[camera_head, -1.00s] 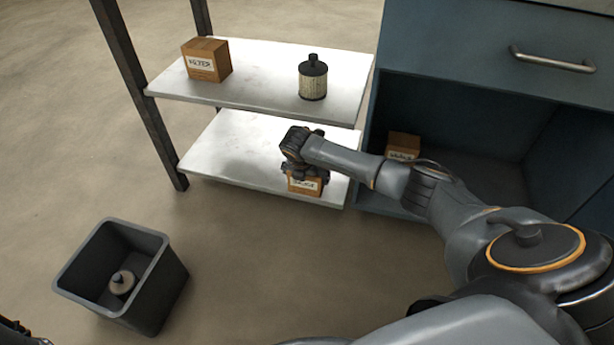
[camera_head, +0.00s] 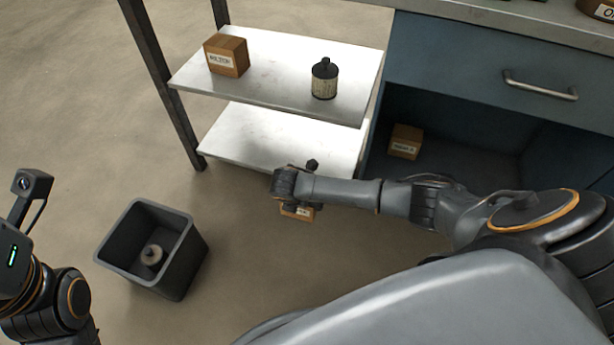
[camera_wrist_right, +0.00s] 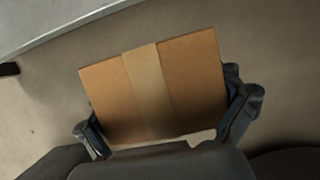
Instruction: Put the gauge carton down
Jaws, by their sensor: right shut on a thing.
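My right gripper (camera_head: 296,196) is shut on a brown carton (camera_head: 297,212) with a pale label too small to read. In the head view they are just in front of the lower white shelf (camera_head: 262,140), over the floor, and my gripper hides much of the carton. In the right wrist view the carton (camera_wrist_right: 155,85) sits between the two fingers of the right gripper (camera_wrist_right: 166,122), with a lighter tape band across its face. My left arm shows at the left edge of the head view; its fingers are not visible.
The upper shelf (camera_head: 275,85) bears a labelled carton (camera_head: 227,56) and a filter cartridge (camera_head: 324,80). Another carton (camera_head: 405,141) sits in the blue cabinet's open bay (camera_head: 450,125). A grey bin (camera_head: 170,262) holding a round part stands on the floor. The lower shelf's visible surface is clear.

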